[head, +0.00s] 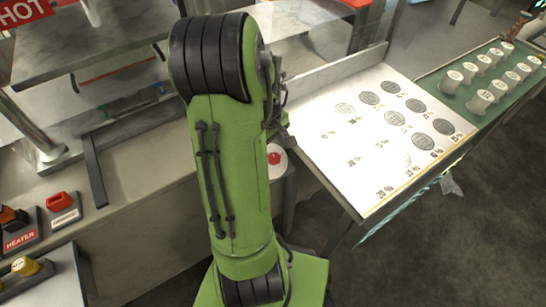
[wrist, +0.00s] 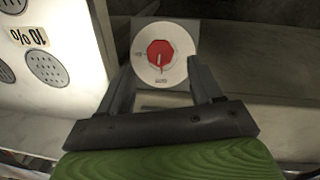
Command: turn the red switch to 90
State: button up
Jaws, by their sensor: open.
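The red switch (wrist: 160,54) is a round red knob on a white dial plate with small markings. In the wrist view it sits at the top centre, just beyond my gripper (wrist: 163,80). The gripper's two dark fingers are apart, one on each side of the lower dial. A pale mark on the knob points roughly downward. In the head view the red switch (head: 274,158) shows just right of my green arm, which hides part of its surroundings and the gripper.
A white panel (head: 365,150) with grey discs and percent labels lies to the right. A green tray (head: 462,103) holds several white cylinders. A heater switch (head: 18,235) and another red switch (head: 62,201) stand at the left on the counter. A grey bench surface (head: 140,175) lies behind my arm.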

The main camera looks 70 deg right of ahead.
aim_at(273, 156)
jog(key=f, duration=0.2)
jog(key=f+b, duration=0.1)
jog(key=f, duration=0.1)
jog(key=shift+s+d+f, duration=0.1)
jog(key=shift+d+f, duration=0.1)
jog(key=shift+f, duration=0.2)
jog(key=shift+r, duration=0.1)
jog(key=c, duration=1.1)
